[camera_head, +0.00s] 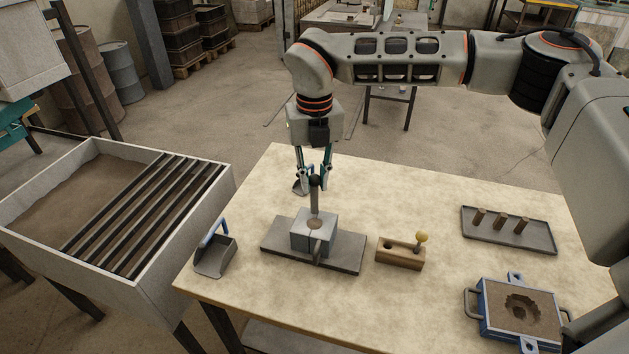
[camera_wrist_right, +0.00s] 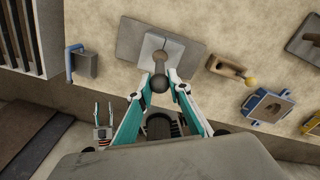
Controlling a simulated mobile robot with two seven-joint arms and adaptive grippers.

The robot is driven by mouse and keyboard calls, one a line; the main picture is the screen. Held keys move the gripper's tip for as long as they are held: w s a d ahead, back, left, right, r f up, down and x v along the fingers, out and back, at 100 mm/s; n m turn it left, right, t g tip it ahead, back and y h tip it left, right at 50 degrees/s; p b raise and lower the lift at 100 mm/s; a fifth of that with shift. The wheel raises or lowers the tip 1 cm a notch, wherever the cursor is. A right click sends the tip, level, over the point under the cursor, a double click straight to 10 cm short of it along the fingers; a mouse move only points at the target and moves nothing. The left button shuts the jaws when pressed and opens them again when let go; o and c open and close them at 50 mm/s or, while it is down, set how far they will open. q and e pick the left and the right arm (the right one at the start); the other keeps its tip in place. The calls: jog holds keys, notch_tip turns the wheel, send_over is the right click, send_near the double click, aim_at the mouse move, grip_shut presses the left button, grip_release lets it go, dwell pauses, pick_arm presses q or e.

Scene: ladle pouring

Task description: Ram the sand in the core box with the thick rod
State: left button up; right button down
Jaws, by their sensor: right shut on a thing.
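My right gripper (camera_head: 314,180) comes down from above and is shut on the thick rod (camera_head: 315,202), just below its dark ball top. The rod stands about upright over the grey core box (camera_head: 303,238). Its lower end meets the brown sand in the box's round opening; I cannot tell how deep it goes. The core box sits on a dark plate (camera_head: 348,252). In the right wrist view, the ball top (camera_wrist_right: 159,83) shows between the fingertips, with the core box (camera_wrist_right: 148,50) beyond. My left gripper (camera_wrist_right: 103,114) shows small at lower left there, fingers apart and empty.
A wooden stand (camera_head: 400,255) right of the plate holds a yellow-knobbed rod (camera_head: 421,237). A tray (camera_head: 535,242) carries three small cores. A blue-lugged mould box (camera_head: 490,318) is at front right. A blue-handled scoop (camera_head: 215,262) lies left. A barred sand bin (camera_head: 150,290) stands beside the table.

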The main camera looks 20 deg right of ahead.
jog(key=shift+f, duration=0.1)
jog(key=shift+f+b, duration=1.55)
jog(key=shift+f, duration=0.75)
jog(key=shift+r+p, duration=0.4)
jog(key=shift+r, duration=0.2)
notch_tip(320, 180, up, 4)
jog(key=shift+f+p, duration=0.2)
jog(key=shift+p, duration=0.85)
jog(key=shift+f, duration=0.1)
jog(key=shift+f, duration=0.1)
